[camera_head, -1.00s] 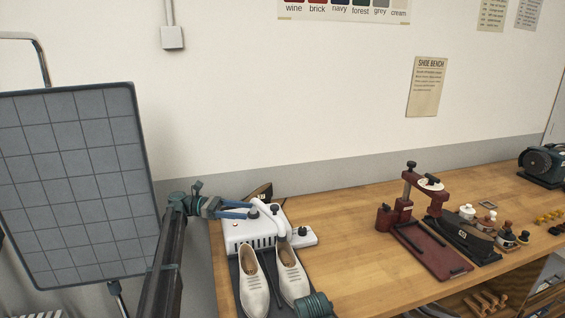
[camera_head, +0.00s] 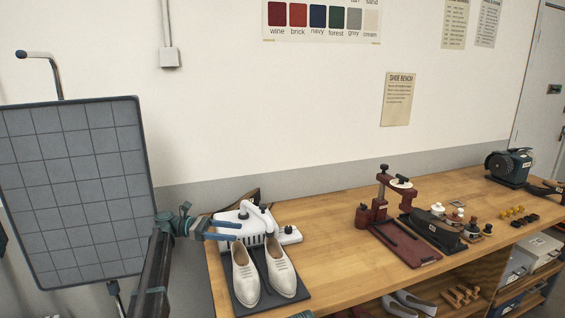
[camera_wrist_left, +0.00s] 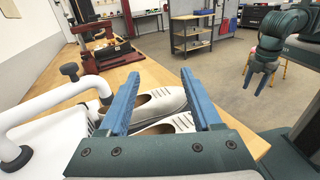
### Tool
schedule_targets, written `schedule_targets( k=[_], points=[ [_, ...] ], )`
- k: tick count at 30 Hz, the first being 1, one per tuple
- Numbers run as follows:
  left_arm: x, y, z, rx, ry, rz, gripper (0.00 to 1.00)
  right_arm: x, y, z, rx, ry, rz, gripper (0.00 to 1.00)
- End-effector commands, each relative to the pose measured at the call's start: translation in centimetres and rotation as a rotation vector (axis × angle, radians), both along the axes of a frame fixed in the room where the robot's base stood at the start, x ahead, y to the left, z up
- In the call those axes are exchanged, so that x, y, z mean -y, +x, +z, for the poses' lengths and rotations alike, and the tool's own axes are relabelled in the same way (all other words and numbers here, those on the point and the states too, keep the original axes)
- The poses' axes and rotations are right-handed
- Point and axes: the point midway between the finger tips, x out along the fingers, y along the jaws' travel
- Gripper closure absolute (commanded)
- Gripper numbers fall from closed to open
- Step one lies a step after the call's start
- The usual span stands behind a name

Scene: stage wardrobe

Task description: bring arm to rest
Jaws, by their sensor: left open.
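My left gripper (camera_head: 238,231) is open and empty at the left end of the wooden bench, beside the white machine with a curved tube (camera_head: 252,220). Its two blue fingers (camera_wrist_left: 158,98) stand apart in the left wrist view, with a pair of white shoes (camera_wrist_left: 160,110) showing beyond and between them. In the head view the shoes (camera_head: 244,272) stand side by side on a dark mat (camera_head: 296,290) in front of the machine. My right gripper (camera_wrist_left: 262,75) shows at the upper right of the left wrist view, away from the bench; its jaw opening is unclear.
A dark red press (camera_head: 380,210) stands mid-bench, with small bottles and a dark brush-like block (camera_head: 432,230) to its right. A green motor (camera_head: 510,166) is at the far end. A grey gridded panel (camera_head: 70,190) stands left of the bench. The bench front between mat and press is clear.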

Motion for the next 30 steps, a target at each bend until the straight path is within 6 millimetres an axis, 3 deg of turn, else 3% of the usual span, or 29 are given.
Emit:
schedule_targets(
  k=[10, 17, 20, 24, 27, 30],
  points=[
    [4.7, -3.3, -2.5, 0.101, 0.121, -0.038, 0.34, 0.0, 0.0, 0.4, 0.0, 0.0, 0.0, 0.51],
    [9.7, -8.1, -6.0, 0.252, 0.283, -0.12, 0.34, 0.0, 0.0, 0.9, 0.0, 0.0, 0.0, 0.51],
    [12.2, -11.5, -8.2, 0.36, 0.386, -0.193, 0.34, 0.0, 0.0, 1.3, 0.0, 0.0, 0.0, 0.51],
    [15.6, -19.4, -12.3, 0.609, 0.588, -0.399, 0.34, 0.0, 0.0, 2.1, 0.0, 0.0, 0.0, 0.51],
    [16.1, -25.2, -15.1, 0.823, 0.732, -0.619, 0.34, 0.0, 0.0, 2.6, 0.0, 0.0, 0.0, 0.51],
    [15.1, -29.7, -16.8, 1.016, 0.84, -0.858, 0.34, 0.0, 0.0, 3.1, 0.0, 0.0, 0.0, 0.51]
  ],
)
